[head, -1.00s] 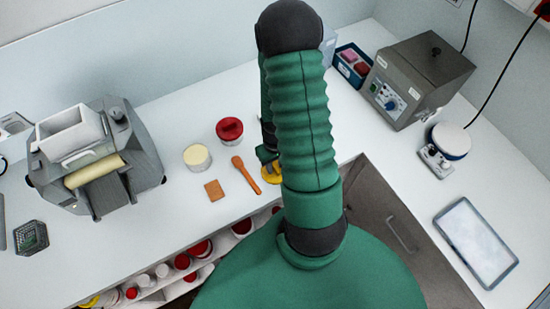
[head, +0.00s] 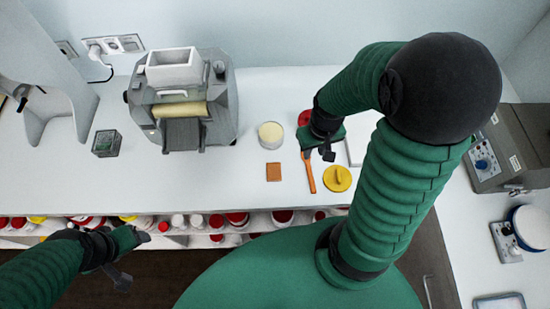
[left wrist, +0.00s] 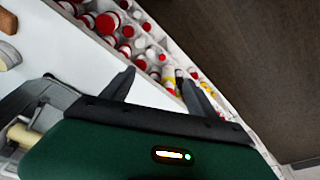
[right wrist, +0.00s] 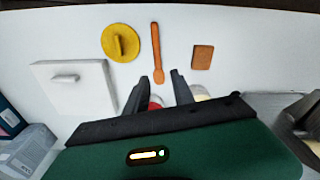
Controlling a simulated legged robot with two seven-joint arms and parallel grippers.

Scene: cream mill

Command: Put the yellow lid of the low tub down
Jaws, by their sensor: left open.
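The yellow lid (head: 337,178) lies flat on the white worktop, knob up, to the right of the orange spatula (head: 308,172). It also shows whole in the right wrist view (right wrist: 120,42). My right gripper (head: 318,155) is apart from the lid, behind it and to its left, above the spatula's far end. Its fingers (right wrist: 160,76) are apart with nothing held between them. An uncovered tub with cream-coloured contents (head: 271,134) stands to the left. My left gripper (head: 134,262) is open and empty in front of the shelf.
A red-lidded tub (head: 304,117) stands partly behind my right gripper. A brown square (head: 273,172) lies left of the spatula. A white slab with a handle (right wrist: 75,86) lies near the yellow lid. The grey mill (head: 184,100) stands at left; worktop before it is clear.

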